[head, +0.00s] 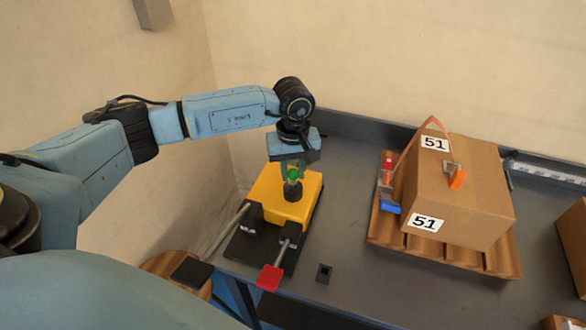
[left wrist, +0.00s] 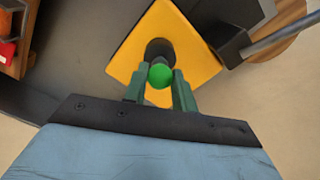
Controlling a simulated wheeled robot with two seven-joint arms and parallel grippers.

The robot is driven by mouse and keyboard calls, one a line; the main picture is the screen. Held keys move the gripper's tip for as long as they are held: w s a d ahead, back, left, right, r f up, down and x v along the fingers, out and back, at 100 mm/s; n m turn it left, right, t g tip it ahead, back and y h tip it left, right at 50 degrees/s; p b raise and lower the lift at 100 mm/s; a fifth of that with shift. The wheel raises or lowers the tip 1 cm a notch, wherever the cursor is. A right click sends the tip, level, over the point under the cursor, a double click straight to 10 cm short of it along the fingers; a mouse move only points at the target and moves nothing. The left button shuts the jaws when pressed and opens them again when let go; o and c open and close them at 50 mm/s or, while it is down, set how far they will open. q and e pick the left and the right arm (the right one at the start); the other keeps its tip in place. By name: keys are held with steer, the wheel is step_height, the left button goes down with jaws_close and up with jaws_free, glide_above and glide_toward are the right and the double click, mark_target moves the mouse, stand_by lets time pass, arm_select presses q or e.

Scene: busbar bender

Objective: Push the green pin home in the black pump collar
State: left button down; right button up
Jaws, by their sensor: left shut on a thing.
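The green pin (left wrist: 160,75) is between the two fingers of my left gripper (left wrist: 160,88), which is shut on it. In the head view the left gripper (head: 292,170) points down over the yellow block (head: 269,197). The black pump collar (head: 293,190) stands on the yellow block, directly below the gripper. In the left wrist view the collar (left wrist: 158,48) shows just beyond the green pin's round head. The pin's lower end is hidden, so I cannot tell how deep it sits in the collar. My right gripper is not in view.
The yellow block sits on a black base with two metal levers, one with a red handle (head: 269,278). A small black part (head: 324,273) lies on the grey table (head: 345,215). A cardboard box (head: 465,195) stands on a brown tray (head: 385,232) at right.

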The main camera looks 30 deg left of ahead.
mark_target(293, 170)
arm_select(q)
steer(key=shift+f+b, duration=0.65)
steer(key=shift+f, duration=0.1)
steer(key=c, duration=1.1)
jaws_free()
steer(key=shift+o, duration=0.2)
steer(key=shift+r, duration=0.1)
step_height(293, 170, up, 13)
steer(key=shift+r, duration=0.15)
steer(key=shift+s, duration=0.1)
